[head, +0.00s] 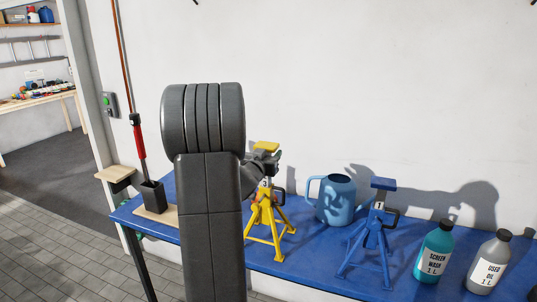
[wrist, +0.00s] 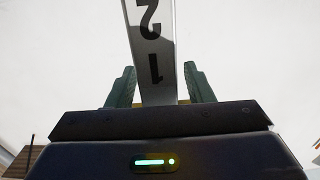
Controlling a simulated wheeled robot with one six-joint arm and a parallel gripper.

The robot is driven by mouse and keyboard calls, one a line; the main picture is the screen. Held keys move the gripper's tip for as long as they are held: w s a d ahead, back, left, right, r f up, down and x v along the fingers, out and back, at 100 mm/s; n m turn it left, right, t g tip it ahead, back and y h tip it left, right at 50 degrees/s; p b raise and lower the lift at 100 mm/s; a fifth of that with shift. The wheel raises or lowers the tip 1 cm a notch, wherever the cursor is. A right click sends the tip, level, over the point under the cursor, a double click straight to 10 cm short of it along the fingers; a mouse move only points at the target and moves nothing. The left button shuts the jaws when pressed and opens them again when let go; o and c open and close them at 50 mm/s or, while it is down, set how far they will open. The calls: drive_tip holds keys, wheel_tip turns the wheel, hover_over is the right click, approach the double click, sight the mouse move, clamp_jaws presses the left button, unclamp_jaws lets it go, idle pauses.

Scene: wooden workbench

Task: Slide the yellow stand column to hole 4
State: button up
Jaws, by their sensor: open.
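The yellow stand (head: 264,217) stands on the blue bench, its legs spread and its yellow top plate (head: 266,146) raised above the frame. My gripper (head: 262,158) is at the column just below that plate, partly hidden by my own arm. In the wrist view the column (wrist: 152,50) is a pale strip with dark marks 2 and 1, upside down. It stands between the two green fingers of my gripper (wrist: 160,86), with a gap visible at the right finger. The fingers are open.
A blue stand (head: 372,240) and a blue watering can (head: 335,200) stand to the right on the blue bench (head: 300,262). Further right are a teal bottle (head: 434,252) and a grey bottle (head: 488,265). A black holder (head: 153,197) with a red-handled tool is at the left.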

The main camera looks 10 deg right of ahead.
sight(269, 145)
clamp_jaws()
drive_tip(key=shift+r+p, duration=1.35)
drive_tip(key=shift+r, duration=0.35)
drive_tip(key=shift+f, duration=0.1)
unclamp_jaws()
drive_tip(key=shift+f, duration=0.1)
